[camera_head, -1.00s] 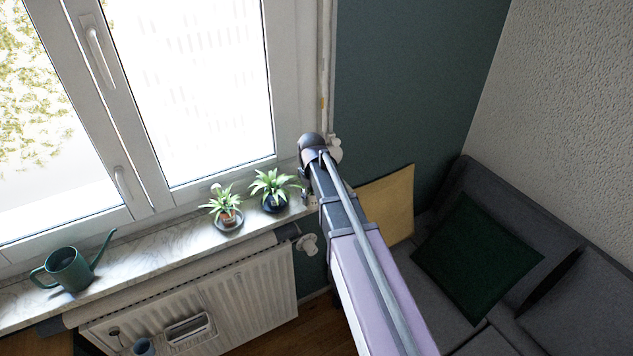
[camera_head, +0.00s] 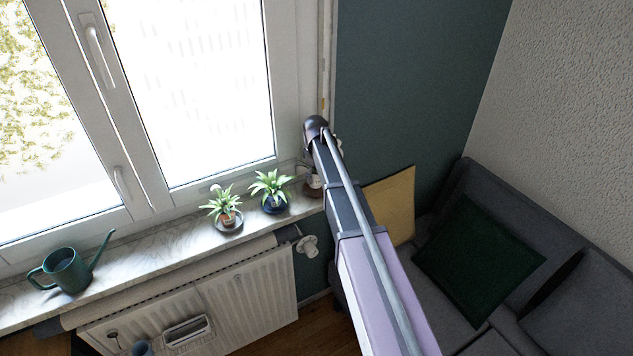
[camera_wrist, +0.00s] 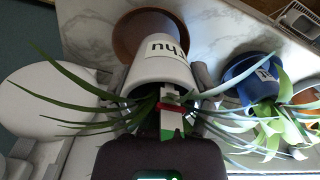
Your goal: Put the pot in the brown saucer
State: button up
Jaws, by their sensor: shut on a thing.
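The white pot (camera_wrist: 158,65) with a dark-lettered label holds a plant with long thin green leaves. My gripper (camera_wrist: 160,76) is shut on this pot, with one finger on each side of it in the wrist view. The brown saucer (camera_wrist: 127,38) shows just beyond the pot's base and is partly covered by it. In the head view, part of the white pot (camera_head: 314,181) shows beside my arm, over the brown saucer (camera_head: 311,192) at the right end of the sill. I cannot tell whether the pot's base touches the saucer.
A blue pot (camera_head: 275,204) with a plant stands left of the saucer, and a small orange pot (camera_head: 228,219) with a plant is further left. A green watering can (camera_head: 67,270) stands at the sill's left. The marble sill (camera_head: 165,250) is clear between.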

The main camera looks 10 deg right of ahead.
aim_at(316, 181)
jog(key=shift+w+d, duration=0.15)
jog(key=shift+w, duration=0.4)
jog(key=shift+w+f+b, duration=0.15)
jog(key=shift+f+b, duration=1.65)
jog(key=shift+f, duration=0.05)
jog(key=shift+f, duration=0.1)
jog(key=o, duration=1.2)
notch_tip(316, 181, up, 12)
jog(key=p, duration=1.2)
